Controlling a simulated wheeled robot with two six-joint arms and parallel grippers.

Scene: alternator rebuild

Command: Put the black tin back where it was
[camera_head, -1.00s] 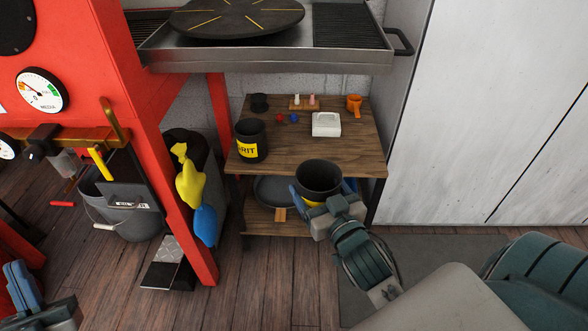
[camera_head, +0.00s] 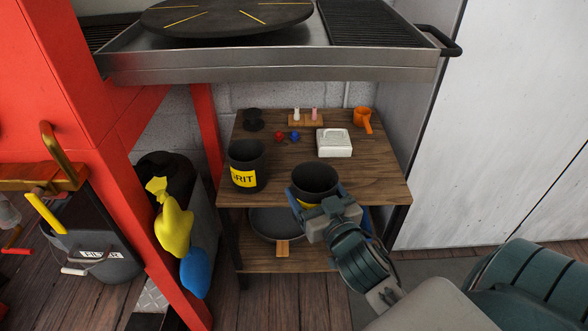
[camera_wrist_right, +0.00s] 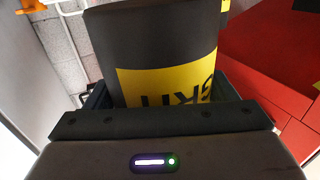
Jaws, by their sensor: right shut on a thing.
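A black tin (camera_head: 315,180) with a yellow label is held in my right gripper (camera_head: 318,203), at the front edge of the upper wooden shelf. Whether its base touches the shelf cannot be told. In the right wrist view the tin (camera_wrist_right: 105,50) fills the space between the jaws, its label partly hidden by the gripper. A second black tin (camera_head: 247,160), its yellow label ending in "RIT", stands upright on the shelf's left side. My left gripper is out of view.
The wooden shelf (camera_head: 375,183) also holds a white box (camera_head: 334,143), an orange cup (camera_head: 362,118), a small black pot (camera_head: 253,120), red and blue balls, and a rack with pegs (camera_head: 305,120). A dark pan (camera_head: 272,225) lies below.

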